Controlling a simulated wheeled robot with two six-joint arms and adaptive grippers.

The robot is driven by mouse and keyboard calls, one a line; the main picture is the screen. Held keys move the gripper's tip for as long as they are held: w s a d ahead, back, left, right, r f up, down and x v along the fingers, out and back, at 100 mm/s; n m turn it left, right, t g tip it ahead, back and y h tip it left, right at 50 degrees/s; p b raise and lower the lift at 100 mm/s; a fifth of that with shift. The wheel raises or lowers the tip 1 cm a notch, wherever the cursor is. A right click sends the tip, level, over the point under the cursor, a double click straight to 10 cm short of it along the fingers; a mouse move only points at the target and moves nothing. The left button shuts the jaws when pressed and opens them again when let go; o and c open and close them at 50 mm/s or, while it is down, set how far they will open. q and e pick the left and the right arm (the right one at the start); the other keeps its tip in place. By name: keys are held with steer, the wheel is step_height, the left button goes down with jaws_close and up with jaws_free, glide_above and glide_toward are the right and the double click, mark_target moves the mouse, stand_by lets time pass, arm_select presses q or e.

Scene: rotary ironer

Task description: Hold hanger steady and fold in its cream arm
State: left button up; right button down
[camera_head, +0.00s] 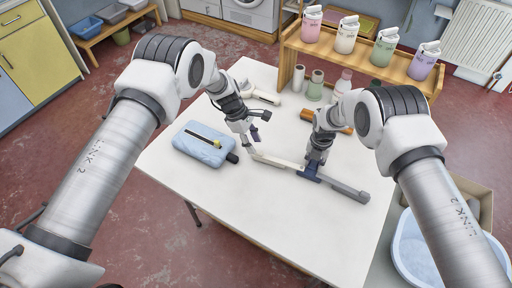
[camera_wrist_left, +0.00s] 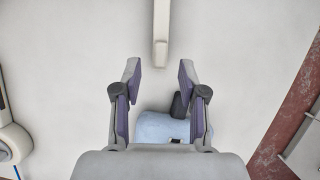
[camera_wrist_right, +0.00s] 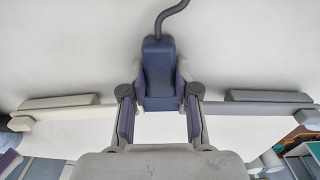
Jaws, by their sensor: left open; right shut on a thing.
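The hanger lies across the white table with a dark blue hub (camera_wrist_right: 158,72), a cream arm (camera_head: 280,162) to the left and a grey arm (camera_head: 345,188) to the right. Both arms are spread out; a dark hook (camera_wrist_right: 172,14) curves from the hub. My right gripper (camera_wrist_right: 160,92) is shut on the hub; in the head view it hides part of it (camera_head: 316,162). My left gripper (camera_head: 251,143) is open and empty near the cream arm's outer end. In the left wrist view the cream arm's tip (camera_wrist_left: 160,52) lies just beyond the open fingertips (camera_wrist_left: 160,75).
A pale blue bottle-like item (camera_head: 195,146) with a dark cap lies left of the hanger. A pale blue tub (camera_head: 403,255) is at right. The table's front is clear.

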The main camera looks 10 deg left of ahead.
mark_target(258, 151)
arm_select(q)
steer(key=shift+x, duration=1.5)
jaws_close()
steer(key=shift+s, duration=0.1)
steer(key=shift+s+n, duration=0.5)
steer(key=shift+s, duration=0.1)
steer(key=s+n+t, duration=0.1)
steer(key=s+n, duration=0.1)
steer(key=s, duration=0.1)
steer(key=s+d+n+t, duration=0.1)
steer(key=s+n, duration=0.1)
steer(key=s, duration=0.1)
steer(key=s+n, duration=0.2)
steer(key=s, duration=0.1)
steer(key=shift+s+d+t, duration=0.1)
steer(key=shift+d+t, duration=0.25)
steer(key=shift+t, duration=0.05)
steer(key=shift+s+d+n+t+y, duration=0.4)
steer(key=shift+s+d+n, duration=0.15)
steer(key=shift+s+n, duration=0.45)
steer(key=shift+w, duration=0.15)
